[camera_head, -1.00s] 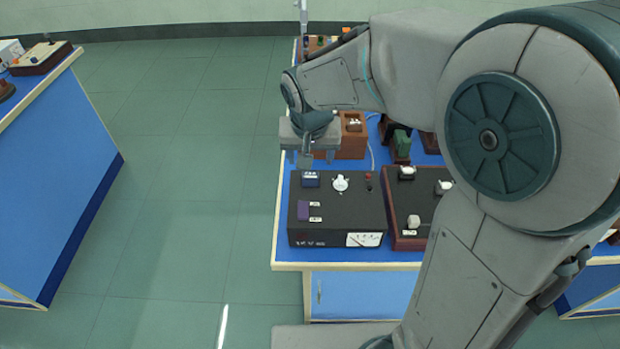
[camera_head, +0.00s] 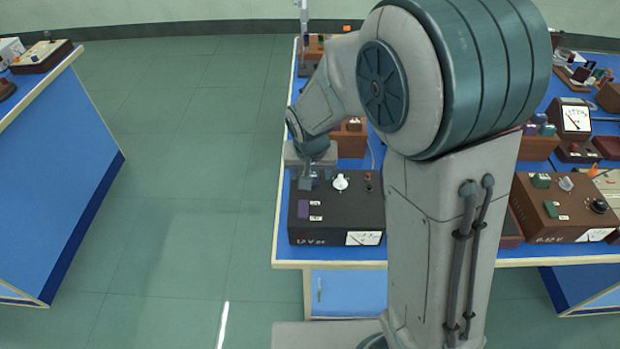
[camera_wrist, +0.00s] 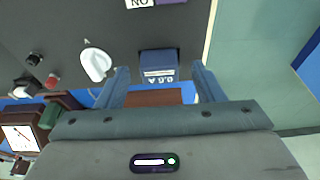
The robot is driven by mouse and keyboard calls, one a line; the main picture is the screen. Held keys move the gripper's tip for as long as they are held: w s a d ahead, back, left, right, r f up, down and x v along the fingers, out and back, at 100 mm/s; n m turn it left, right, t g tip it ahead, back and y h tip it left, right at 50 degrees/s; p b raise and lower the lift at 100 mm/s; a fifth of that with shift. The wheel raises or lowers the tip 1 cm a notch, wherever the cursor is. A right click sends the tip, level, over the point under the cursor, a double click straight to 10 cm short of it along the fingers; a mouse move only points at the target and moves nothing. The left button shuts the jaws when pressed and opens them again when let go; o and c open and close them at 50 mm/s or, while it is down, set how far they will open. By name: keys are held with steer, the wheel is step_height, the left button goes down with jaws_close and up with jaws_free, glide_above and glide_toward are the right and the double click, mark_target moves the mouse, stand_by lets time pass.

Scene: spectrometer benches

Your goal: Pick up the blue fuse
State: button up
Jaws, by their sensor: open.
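The blue fuse (camera_wrist: 158,66) is a small block with a pale label on its face, seated on the dark instrument box (camera_head: 345,222). In the head view, my gripper (camera_head: 307,179) hides most or all of the fuse. In the wrist view, my gripper (camera_wrist: 160,78) is open, with one finger on each side of the fuse and gaps between. The fingers point down at the box's top near its back left corner. I cannot tell whether the fingertips reach fully around the fuse.
A white knob (camera_wrist: 95,64) stands beside the fuse, with terminals farther off. A purple block (camera_head: 303,209) sits nearer the front. A wooden box (camera_head: 352,140) stands behind my gripper. A brown meter box (camera_head: 565,208) is to the right. Floor is clear at left.

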steer(key=c, duration=1.1)
steer(key=shift+r, duration=0.15)
